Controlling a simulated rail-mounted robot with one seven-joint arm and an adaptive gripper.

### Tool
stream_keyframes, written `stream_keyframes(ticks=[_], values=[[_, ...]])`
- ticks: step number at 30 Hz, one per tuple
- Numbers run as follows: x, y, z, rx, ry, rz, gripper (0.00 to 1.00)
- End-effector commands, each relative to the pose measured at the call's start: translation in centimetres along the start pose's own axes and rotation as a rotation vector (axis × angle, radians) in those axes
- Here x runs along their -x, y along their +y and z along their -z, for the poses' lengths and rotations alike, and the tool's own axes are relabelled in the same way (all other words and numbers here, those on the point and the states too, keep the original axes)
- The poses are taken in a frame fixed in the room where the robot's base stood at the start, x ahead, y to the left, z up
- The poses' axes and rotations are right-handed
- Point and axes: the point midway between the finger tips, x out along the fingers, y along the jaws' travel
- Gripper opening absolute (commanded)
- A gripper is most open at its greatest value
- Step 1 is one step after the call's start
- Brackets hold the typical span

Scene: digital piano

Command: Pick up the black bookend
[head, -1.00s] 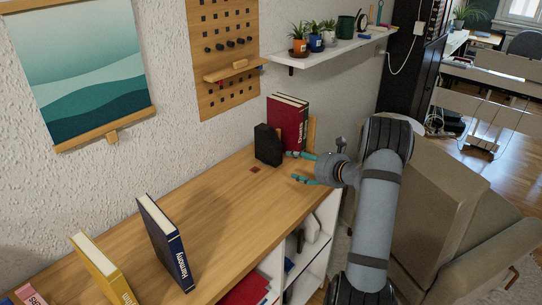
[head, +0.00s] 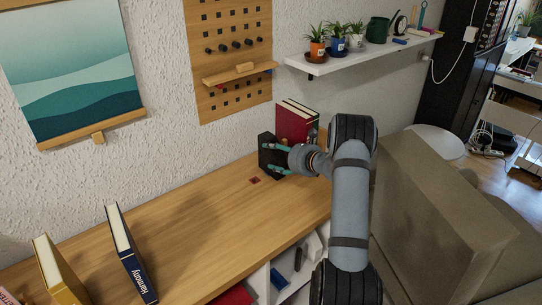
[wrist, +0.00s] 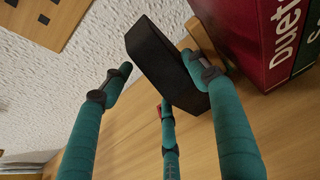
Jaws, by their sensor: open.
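The black bookend (head: 265,150) stands upright on the wooden desk top, just left of the red books, partly hidden behind my fingers. In the wrist view the bookend (wrist: 160,55) is a dark block ahead of my gripper, lying between the left and right fingertips. My gripper (head: 274,160) is open, with teal fingers spread at the bookend. In the wrist view my gripper (wrist: 160,82) has its right fingertip overlapping the block's right edge, while a gap shows on the left. I cannot tell whether any finger touches it.
A navy book (head: 131,255) and a yellow book (head: 59,276) stand at the left of the desk (head: 190,220). A white shelf (head: 365,53) with potted plants hangs above.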

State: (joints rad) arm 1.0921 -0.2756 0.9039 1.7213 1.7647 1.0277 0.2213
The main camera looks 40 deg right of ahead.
Motion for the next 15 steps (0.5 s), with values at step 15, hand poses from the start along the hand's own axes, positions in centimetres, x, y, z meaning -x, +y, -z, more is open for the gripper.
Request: stream_keyframes(ticks=[15], values=[[-4.8,-0.2,0.1,0.000,0.000,0.000,0.59]])
